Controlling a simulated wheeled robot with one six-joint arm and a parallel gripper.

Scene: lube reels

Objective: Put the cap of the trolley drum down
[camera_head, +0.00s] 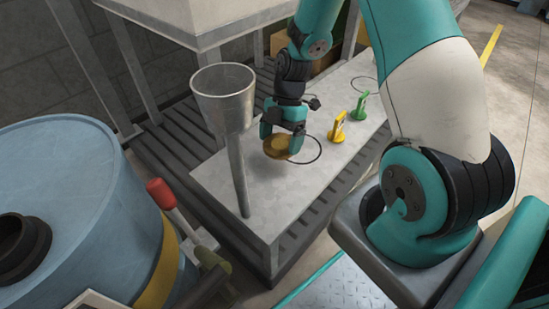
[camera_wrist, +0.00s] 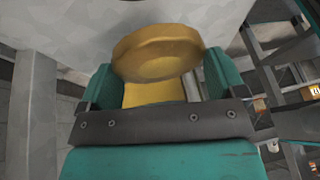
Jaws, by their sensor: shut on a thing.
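The cap (camera_head: 280,146) is a round brass-yellow disc. My gripper (camera_head: 283,140) is shut on it and holds it low at the metal bench top, beside a black ring outline (camera_head: 318,152). I cannot tell whether the cap touches the surface. In the wrist view the cap (camera_wrist: 158,54) sits between the two teal fingers. A blue drum (camera_head: 90,215) with a yellow band stands at the left; its top has a dark round opening (camera_head: 22,245).
A grey funnel on a post (camera_head: 223,95) stands on the bench (camera_head: 215,185), left of my gripper. A yellow tool (camera_head: 338,129) and a green tool (camera_head: 359,106) stand to the right. A red-knobbed lever (camera_head: 161,193) is beside the drum. The bench front is clear.

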